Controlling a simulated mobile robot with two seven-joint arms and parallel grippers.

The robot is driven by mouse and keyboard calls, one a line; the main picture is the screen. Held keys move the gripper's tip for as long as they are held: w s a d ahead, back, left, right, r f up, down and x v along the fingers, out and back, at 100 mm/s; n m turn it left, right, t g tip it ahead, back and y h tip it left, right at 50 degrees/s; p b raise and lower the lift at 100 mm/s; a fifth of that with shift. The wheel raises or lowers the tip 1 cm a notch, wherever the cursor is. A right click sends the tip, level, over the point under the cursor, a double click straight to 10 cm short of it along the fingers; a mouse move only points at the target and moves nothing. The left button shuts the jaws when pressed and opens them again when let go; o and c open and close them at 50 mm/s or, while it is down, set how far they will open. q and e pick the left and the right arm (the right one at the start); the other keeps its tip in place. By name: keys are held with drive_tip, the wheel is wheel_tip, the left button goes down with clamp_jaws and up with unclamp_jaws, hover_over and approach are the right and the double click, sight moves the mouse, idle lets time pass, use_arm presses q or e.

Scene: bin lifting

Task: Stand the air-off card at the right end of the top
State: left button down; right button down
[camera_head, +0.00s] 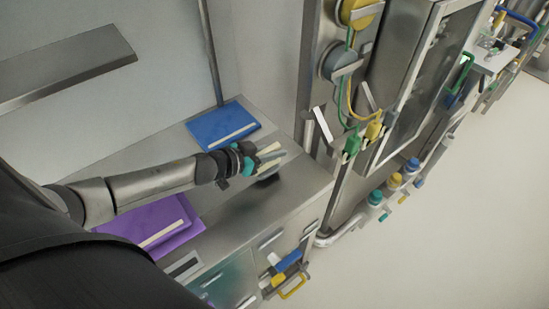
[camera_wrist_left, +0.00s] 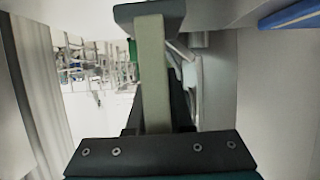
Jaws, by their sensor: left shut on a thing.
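My left gripper (camera_head: 262,160) is shut on a pale, narrow card (camera_head: 271,149) above the metal top (camera_head: 294,181), near its right end. Any print on the card is too small to read. In the left wrist view the pale card (camera_wrist_left: 152,75) lies between the two dark fingers of my left gripper (camera_wrist_left: 152,78). A dark patch shows under the gripper on the top; I cannot tell if the card touches the surface. My right gripper is not in view.
A blue folder (camera_head: 215,126) lies at the back of the top and a purple folder (camera_head: 150,222) at the left. A steel post with yellow and green cables (camera_head: 352,100) stands just right of the top. Coloured-handled items (camera_head: 287,262) hang on the front.

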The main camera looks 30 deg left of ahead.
use_arm(q)
drive_tip(key=shift+f, duration=0.95)
drive_tip(key=shift+f+b, duration=0.15)
drive_tip(key=shift+b, duration=0.15)
drive_tip(key=c, duration=0.8)
unclamp_jaws()
drive_tip(key=shift+r, duration=0.25)
drive_tip(key=shift+s+a, duration=0.15)
drive_tip(key=shift+s, duration=0.15)
drive_tip(key=p+v, duration=0.2)
drive_tip(key=v, duration=0.9)
drive_tip(key=shift+r, duration=0.15)
